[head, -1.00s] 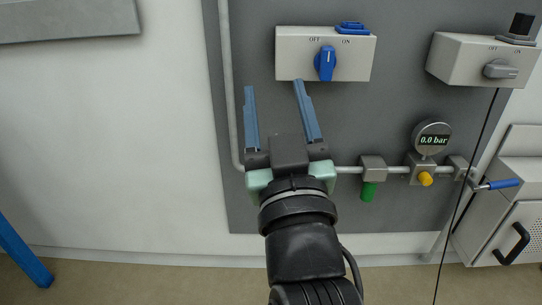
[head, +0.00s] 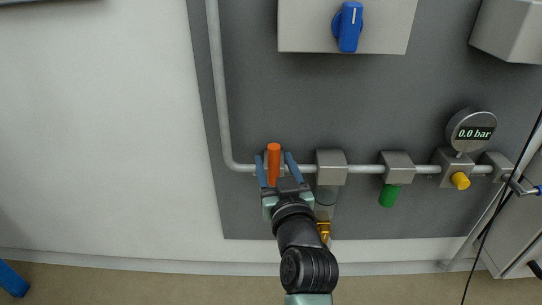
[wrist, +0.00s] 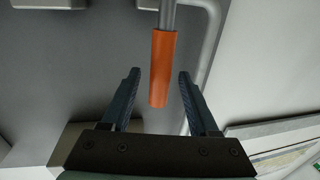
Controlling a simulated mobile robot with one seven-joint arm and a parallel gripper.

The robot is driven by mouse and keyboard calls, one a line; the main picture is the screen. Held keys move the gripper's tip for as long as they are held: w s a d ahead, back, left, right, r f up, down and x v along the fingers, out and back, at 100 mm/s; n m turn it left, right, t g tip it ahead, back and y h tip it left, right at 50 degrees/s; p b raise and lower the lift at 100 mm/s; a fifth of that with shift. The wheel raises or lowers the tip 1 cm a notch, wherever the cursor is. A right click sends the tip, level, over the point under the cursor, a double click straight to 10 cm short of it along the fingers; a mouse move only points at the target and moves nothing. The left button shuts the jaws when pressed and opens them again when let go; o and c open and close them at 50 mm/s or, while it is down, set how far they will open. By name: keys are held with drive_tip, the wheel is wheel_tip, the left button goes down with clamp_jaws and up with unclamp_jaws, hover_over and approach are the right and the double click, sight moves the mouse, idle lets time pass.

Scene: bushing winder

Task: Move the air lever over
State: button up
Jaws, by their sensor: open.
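The air lever (head: 273,160) has an orange handle and sits on the pipe at the left part of the grey panel. In the wrist view the orange handle (wrist: 162,70) hangs from a grey stem, its free end pointing toward my gripper. My gripper (head: 280,160) is open, with its blue fingers on either side of the handle in the head view. In the wrist view my gripper (wrist: 158,78) has the handle's lower end between the fingertips, with gaps on both sides and nothing held. The valve body behind the handle is mostly hidden.
The grey pipe (head: 350,169) runs right past several fittings, with a green part (head: 389,196), a yellow knob (head: 460,181) and a gauge (head: 471,131) reading 0.0 bar. A box with a blue rotary switch (head: 348,27) is above. The white wall (head: 100,130) at left is clear.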

drive_tip(key=shift+w+a+b, duration=0.2)
drive_tip(key=shift+w+b, duration=0.1)
drive_tip(key=shift+w, duration=0.8)
drive_tip(key=shift+w+a+b, duration=0.2)
drive_tip(key=shift+w+b, duration=0.05)
drive_tip(key=shift+w, duration=0.8)
clamp_jaws()
